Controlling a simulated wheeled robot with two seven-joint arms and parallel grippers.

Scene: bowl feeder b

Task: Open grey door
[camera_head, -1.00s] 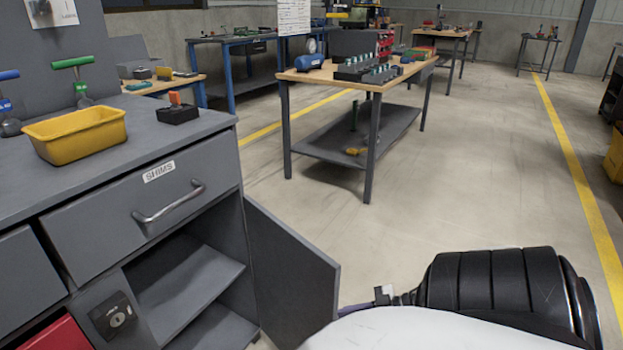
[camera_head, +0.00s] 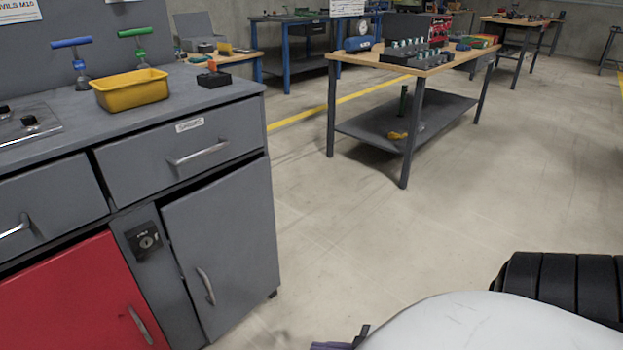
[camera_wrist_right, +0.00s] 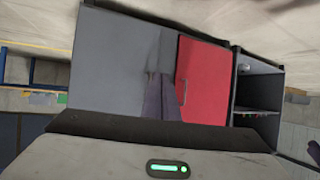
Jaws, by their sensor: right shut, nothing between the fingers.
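The grey door (camera_head: 225,250) is at the right end of the grey cabinet in the head view, with a silver handle (camera_head: 205,286) near its left edge. It sits in or almost in its frame, with a dark gap along its left edge; I cannot tell whether it is slightly ajar. My right gripper (camera_head: 345,342) is only partly seen at the bottom edge, right of the door and apart from it. In the right wrist view its fingers (camera_wrist_right: 163,96) are together and empty, in front of a grey panel (camera_wrist_right: 112,65) and a red door (camera_wrist_right: 203,80).
Left of the grey door are a lock plate (camera_head: 148,241) and the red door (camera_head: 75,300); a drawer (camera_head: 180,150) is above. A yellow bin (camera_head: 132,92) stands on top. The wrist view shows an open shelved compartment (camera_wrist_right: 257,95). Floor (camera_head: 380,250) right of the cabinet is clear.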

